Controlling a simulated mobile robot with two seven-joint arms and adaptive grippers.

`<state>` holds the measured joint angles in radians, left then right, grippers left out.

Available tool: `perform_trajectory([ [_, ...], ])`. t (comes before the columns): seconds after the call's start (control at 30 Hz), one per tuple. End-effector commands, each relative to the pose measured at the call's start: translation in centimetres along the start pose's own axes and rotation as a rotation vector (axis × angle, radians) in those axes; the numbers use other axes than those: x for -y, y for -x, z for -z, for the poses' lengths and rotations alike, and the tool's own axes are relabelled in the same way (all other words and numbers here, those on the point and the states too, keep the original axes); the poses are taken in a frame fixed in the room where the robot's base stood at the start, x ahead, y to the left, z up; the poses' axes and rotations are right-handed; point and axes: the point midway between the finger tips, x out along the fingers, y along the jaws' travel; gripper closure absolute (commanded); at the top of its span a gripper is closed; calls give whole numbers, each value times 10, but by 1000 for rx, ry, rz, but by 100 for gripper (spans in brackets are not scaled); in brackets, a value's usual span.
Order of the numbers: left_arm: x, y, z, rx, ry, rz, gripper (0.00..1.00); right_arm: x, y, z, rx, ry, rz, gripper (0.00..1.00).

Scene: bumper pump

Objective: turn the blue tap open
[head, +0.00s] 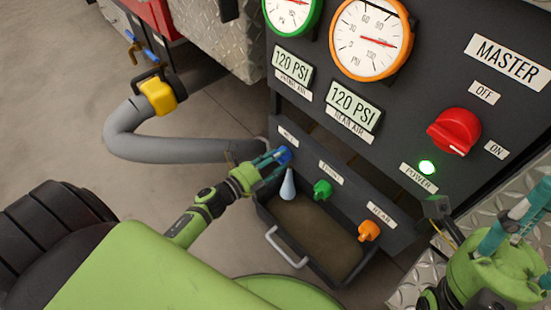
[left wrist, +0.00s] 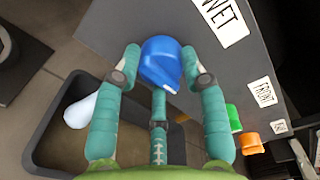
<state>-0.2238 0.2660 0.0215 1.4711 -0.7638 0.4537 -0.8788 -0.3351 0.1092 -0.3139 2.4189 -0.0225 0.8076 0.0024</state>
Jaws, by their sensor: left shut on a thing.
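The blue tap (head: 285,155) sits on the dark lower panel under a white label, which reads WET in the left wrist view. My left gripper (head: 277,160) is shut on this tap. In the left wrist view the blue tap (left wrist: 161,62) lies between the teal fingers, one on each side. A pale blue drop shape (head: 288,186) shows below the tap, above the open tray (head: 318,270). My right gripper (head: 512,225) is at the right edge, away from the taps; its finger opening is unclear.
A green tap (head: 322,189) and an orange tap (head: 368,231) stand to the right on the same panel. Above are gauges, a red master knob (head: 454,130) and a lit green power lamp (head: 426,167). A grey hose (head: 170,150) curves at the left.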

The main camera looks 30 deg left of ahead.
Motion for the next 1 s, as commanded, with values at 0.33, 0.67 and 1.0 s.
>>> perform_trajectory([
  [0.33, 2, -1, -9, 17, -4, 1, 53, 0, 0, 0, 1, 1, -4, 60],
  [0.67, 1, 0, -5, 10, -2, 0, 35, 0, 2, 0, 7, 1, -4, 60],
  [1.0, -1, 43, -3, 8, -1, -4, 35, 0, 1, 0, 6, 0, -3, 60],
])
